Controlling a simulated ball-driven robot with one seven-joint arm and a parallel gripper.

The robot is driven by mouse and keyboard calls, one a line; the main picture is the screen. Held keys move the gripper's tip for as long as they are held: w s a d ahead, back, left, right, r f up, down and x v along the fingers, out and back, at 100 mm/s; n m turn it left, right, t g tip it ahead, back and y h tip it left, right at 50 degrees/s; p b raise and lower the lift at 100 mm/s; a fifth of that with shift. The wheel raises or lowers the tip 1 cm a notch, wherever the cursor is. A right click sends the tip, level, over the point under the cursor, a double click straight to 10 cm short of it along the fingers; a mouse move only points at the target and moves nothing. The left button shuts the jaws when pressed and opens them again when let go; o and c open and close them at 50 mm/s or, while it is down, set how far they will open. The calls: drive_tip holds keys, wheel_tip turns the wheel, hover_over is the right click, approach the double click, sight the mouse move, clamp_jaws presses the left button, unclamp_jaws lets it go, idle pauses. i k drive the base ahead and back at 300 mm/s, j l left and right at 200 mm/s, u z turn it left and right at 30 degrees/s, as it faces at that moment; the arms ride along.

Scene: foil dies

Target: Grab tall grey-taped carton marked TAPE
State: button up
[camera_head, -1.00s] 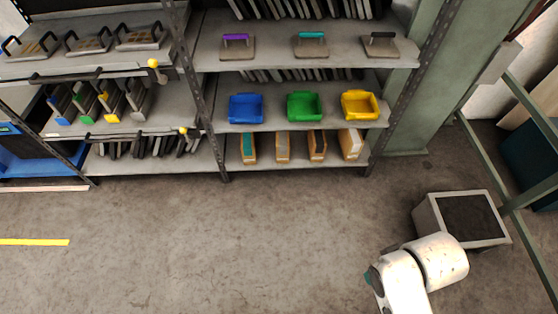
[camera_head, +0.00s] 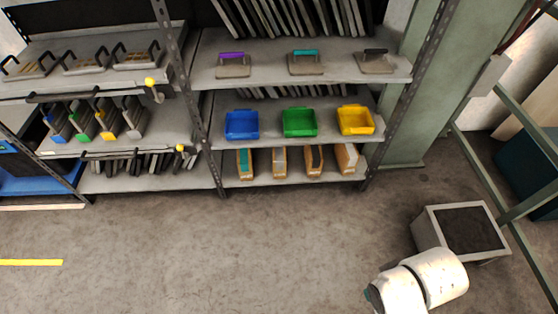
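Several brown cartons stand in a row on the bottom shelf of the right-hand rack. The second from the left (camera_head: 280,163) has a grey strip down its front. The leftmost carton (camera_head: 245,164) has a teal strip, and the third (camera_head: 314,161) has a dark one. The rightmost carton (camera_head: 347,158) looks pale on its front. Any TAPE marking is too small to read. My white arm shows at the lower right, well in front of the rack. My gripper is out of view.
Blue (camera_head: 242,125), green (camera_head: 299,123) and yellow (camera_head: 355,120) bins sit on the shelf above the cartons. A grey box with a dark top (camera_head: 462,230) stands on the floor at right, near a green frame. The floor before the rack is clear.

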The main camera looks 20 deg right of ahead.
sight(279, 152)
drive_tip(key=i+j, duration=0.2)
drive_tip(key=i, duration=0.35)
drive_tip(key=i+j, duration=0.2)
drive_tip(key=i, duration=0.35)
drive_tip(key=i+j, duration=0.2)
drive_tip(key=i, duration=0.35)
